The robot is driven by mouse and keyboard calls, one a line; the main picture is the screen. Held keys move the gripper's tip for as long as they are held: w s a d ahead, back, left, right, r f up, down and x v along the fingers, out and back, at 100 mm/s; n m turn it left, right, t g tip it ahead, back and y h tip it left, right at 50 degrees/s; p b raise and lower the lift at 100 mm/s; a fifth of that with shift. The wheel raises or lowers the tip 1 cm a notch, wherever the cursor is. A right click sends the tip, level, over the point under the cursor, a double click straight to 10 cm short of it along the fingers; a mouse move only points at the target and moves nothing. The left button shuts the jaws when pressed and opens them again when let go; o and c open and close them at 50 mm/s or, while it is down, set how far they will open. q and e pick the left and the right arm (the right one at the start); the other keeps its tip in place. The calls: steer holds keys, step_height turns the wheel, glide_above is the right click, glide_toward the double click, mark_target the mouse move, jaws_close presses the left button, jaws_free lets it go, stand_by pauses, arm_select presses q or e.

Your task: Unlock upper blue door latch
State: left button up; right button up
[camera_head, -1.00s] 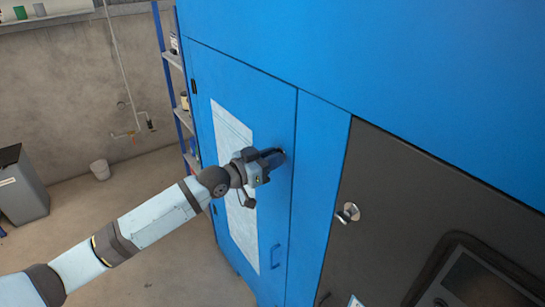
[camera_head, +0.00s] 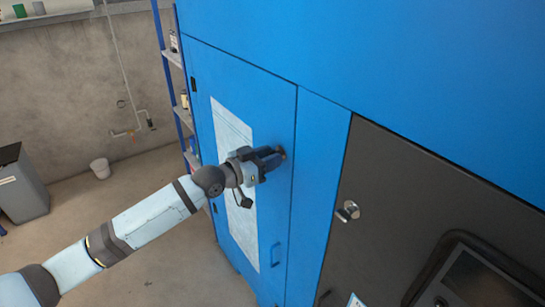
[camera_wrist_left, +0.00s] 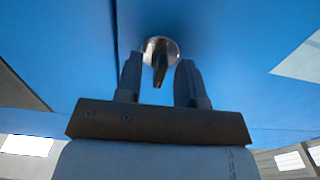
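The blue door (camera_head: 265,105) is closed, with a white sheet on its face. Its upper latch (camera_wrist_left: 160,52) is a round metal knob with a dark tab pointing down toward my gripper in the left wrist view. In the head view the latch (camera_head: 283,154) is a small spot near the door's right edge, mostly hidden by my gripper. My left gripper (camera_head: 276,157) is right in front of it. In the left wrist view the gripper (camera_wrist_left: 159,76) is open, one finger on each side of the tab, with gaps showing. My right gripper is not in view.
A lower blue handle (camera_head: 275,256) is on the same door. A dark panel (camera_head: 400,190) with a metal key-like latch (camera_head: 347,211) and a screen stands to the right. A shelf rack (camera_head: 182,112) is behind the cabinet.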

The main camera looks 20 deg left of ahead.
arm_select(q)
steer(key=b+v, duration=0.2)
steer(key=v, duration=1)
steer(key=shift+s+a, duration=0.25)
steer(key=shift+s, duration=0.05)
steer(key=shift+f, duration=0.1)
steer(key=s+d+f+n+y+p, duration=0.15)
steer(key=s+f, duration=0.25)
steer(key=f, duration=0.4)
steer(key=s+d+f+n+y+b, duration=0.1)
steer(key=s+d+f+y, duration=0.15)
steer(key=f, duration=0.55)
steer(key=s+d+f+n+g+y+p, duration=0.1)
steer(key=s+d+f+n+g+y, duration=0.1)
steer(key=s+f, duration=1.3)
steer(key=s+d+g+y, duration=0.1)
steer(key=s, duration=0.1)
steer(key=shift+s+d+f+y+p, duration=0.3)
steer(key=shift+s+y+p, duration=0.1)
